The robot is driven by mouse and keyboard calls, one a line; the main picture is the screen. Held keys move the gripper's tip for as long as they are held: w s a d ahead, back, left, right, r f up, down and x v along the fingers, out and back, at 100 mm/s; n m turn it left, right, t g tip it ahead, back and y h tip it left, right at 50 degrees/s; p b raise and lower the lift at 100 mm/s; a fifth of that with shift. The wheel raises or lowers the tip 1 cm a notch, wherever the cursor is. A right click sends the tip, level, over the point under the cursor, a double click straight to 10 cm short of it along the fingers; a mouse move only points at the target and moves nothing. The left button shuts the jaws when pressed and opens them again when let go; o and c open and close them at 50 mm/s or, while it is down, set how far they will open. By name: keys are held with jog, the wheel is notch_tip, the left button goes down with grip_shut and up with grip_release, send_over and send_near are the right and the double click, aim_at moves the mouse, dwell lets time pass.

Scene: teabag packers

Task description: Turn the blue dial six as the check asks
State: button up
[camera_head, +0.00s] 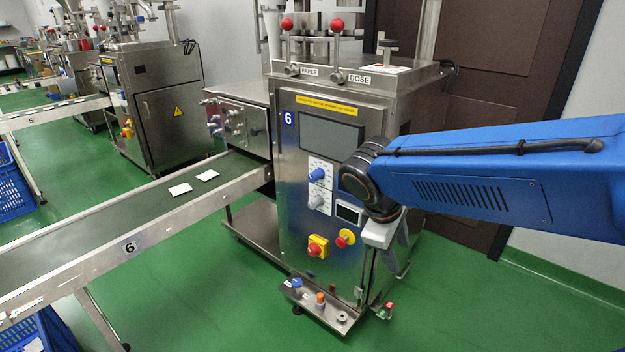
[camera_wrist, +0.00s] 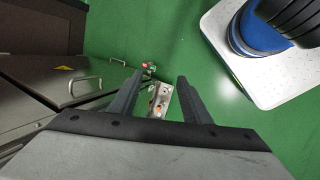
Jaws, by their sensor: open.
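The blue dial (camera_head: 317,173) sits on a white scale plate on the front panel of the steel machine marked 6 (camera_head: 290,215). A grey dial (camera_head: 317,200) is just below it. The pointer settings are too small to read. My gripper (camera_head: 399,272) hangs at the right front corner of the machine, fingers pointing down, to the right of and below the blue dial and apart from it. In the wrist view, my gripper (camera_wrist: 157,83) is open and empty over the floor. The blue dial does not show in that view.
A red button on a yellow box (camera_head: 317,246), a yellow-red switch (camera_head: 345,238) and a small display (camera_head: 349,213) are on the panel. A low steel shelf (camera_head: 325,315) juts out below. The belt conveyor (camera_head: 130,225) lies left. Green floor is clear in front.

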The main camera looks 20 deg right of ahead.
jog(key=w+a+n+h, duration=0.1)
jog(key=w+n+h, duration=0.35)
jog(key=w, duration=0.25)
jog(key=n+t+h, duration=0.6)
jog(key=n+t, duration=0.3)
jog(key=n, duration=0.7)
send_near(311, 177)
jog(key=shift+m+y, duration=0.25)
jog(key=x, duration=1)
jog(key=shift+w+d+r, duration=0.1)
jog(key=shift+d+r, duration=0.05)
jog(key=shift+d, duration=0.1)
jog(key=shift+c, duration=0.4)
jog(key=c, duration=1)
